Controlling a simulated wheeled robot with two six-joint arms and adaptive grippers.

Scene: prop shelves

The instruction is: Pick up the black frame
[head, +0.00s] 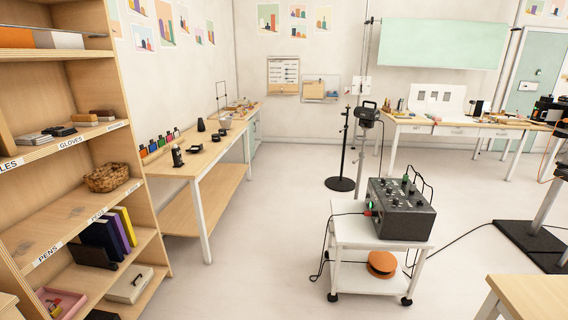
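No black frame can be made out for certain. A flat black object (94,255) leans in front of dark binders (100,237) on a lower level of the left shelf; it may be the frame, but it is too small to tell. A thin dark upright outline (221,92) also stands at the far end of the long wooden table. Neither of my grippers is in view.
The wooden shelf unit (142,215) fills the left side. A long table (205,150) runs along the wall. A white trolley (352,237) carrying a black mixer (400,209) stands right of centre, with cables on the floor. The floor (260,240) between is clear.

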